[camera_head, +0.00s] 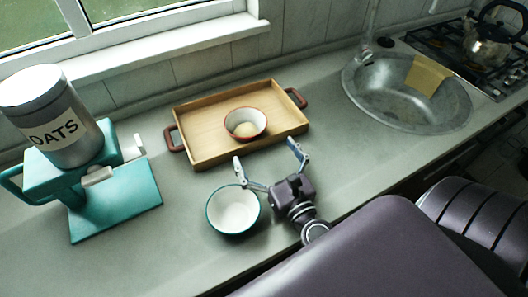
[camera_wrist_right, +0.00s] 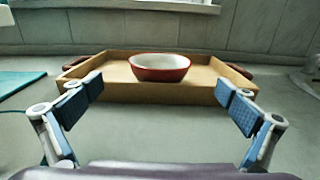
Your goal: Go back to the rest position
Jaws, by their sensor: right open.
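My right gripper (camera_head: 268,165) is open and empty above the counter, just in front of the wooden tray (camera_head: 203,158). Its two fingers also show wide apart in the right wrist view (camera_wrist_right: 160,100), with the tray (camera_wrist_right: 130,92) and the red bowl (camera_wrist_right: 160,74) beyond them. The red bowl (camera_head: 258,121) stands in the tray, white inside, with something beige at its bottom. A white bowl with a teal rim (camera_head: 233,210) stands on the counter, directly left of my right gripper; I cannot tell whether they touch. My left gripper is not in view.
A silver oats tin (camera_head: 52,118) stands on a teal stand (camera_head: 120,205) at the left. A metal sink (camera_head: 385,100) with a yellow cloth (camera_head: 428,75) is at the right, and a stove with a kettle (camera_head: 490,42) is beyond it. The counter at the front left is clear.

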